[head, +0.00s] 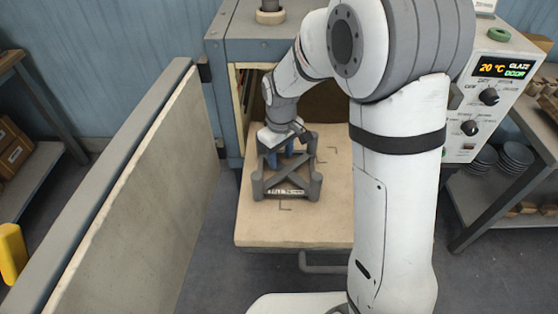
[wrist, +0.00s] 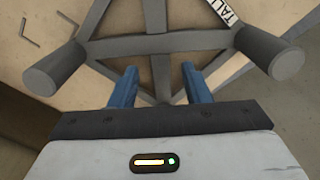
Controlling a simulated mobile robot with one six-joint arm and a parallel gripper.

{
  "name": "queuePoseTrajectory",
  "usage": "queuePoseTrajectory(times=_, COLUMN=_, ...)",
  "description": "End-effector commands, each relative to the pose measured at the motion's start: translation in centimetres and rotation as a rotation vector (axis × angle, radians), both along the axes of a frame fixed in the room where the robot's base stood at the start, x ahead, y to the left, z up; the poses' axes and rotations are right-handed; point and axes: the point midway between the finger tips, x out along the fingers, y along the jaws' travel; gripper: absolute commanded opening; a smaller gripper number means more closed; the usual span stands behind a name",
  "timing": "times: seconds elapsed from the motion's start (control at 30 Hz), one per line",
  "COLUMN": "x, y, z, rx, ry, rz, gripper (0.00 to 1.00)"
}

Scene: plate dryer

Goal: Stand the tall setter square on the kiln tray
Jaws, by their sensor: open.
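The tall setter (head: 288,187) is a dark grey frame with round posts, cross braces and a white label on its front. It stands upright on the pale kiln tray (head: 330,225), toward the tray's left side. Dark corner marks show on the tray in front of the setter and to its right. My gripper (head: 285,160) is at the setter's back part, blue fingers pointing down. In the wrist view my gripper (wrist: 155,78) is open, its fingers on either side of a brace of the setter (wrist: 155,43). Whether they touch it I cannot tell.
The kiln's thick door (head: 135,190) stands open at the left. The kiln opening (head: 325,105) is behind the tray. A control panel (head: 490,95) is at the right, with a shelf of dark plates (head: 515,157) below. Bare tray lies right of the setter.

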Motion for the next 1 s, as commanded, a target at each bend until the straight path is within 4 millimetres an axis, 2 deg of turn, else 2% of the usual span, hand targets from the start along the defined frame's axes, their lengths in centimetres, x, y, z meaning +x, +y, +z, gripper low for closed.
queuePoseTrajectory(times=0.1, x=0.1, y=0.1, z=2.9, rx=0.001, ry=-0.006, rz=0.000, gripper=0.43)
queuePoseTrajectory(times=0.3, x=0.1, y=0.1, z=6.7, rx=0.001, ry=-0.004, rz=0.001, gripper=0.43)
queuePoseTrajectory(times=0.5, x=0.0, y=0.1, z=8.6, rx=0.000, ry=-0.001, rz=0.001, gripper=0.43)
queuePoseTrajectory(times=0.67, x=-0.1, y=-0.1, z=9.0, rx=0.001, ry=-0.002, rz=-0.003, gripper=0.43)
queuePoseTrajectory(times=0.77, x=-0.9, y=-1.1, z=9.7, rx=0.004, ry=-0.014, rz=-0.039, gripper=0.43)
queuePoseTrajectory(times=0.83, x=-2.1, y=-2.6, z=10.6, rx=0.009, ry=-0.031, rz=-0.096, gripper=0.43)
queuePoseTrajectory(times=1.0, x=-7.4, y=-7.6, z=12.9, rx=0.031, ry=-0.093, rz=-0.310, gripper=0.43)
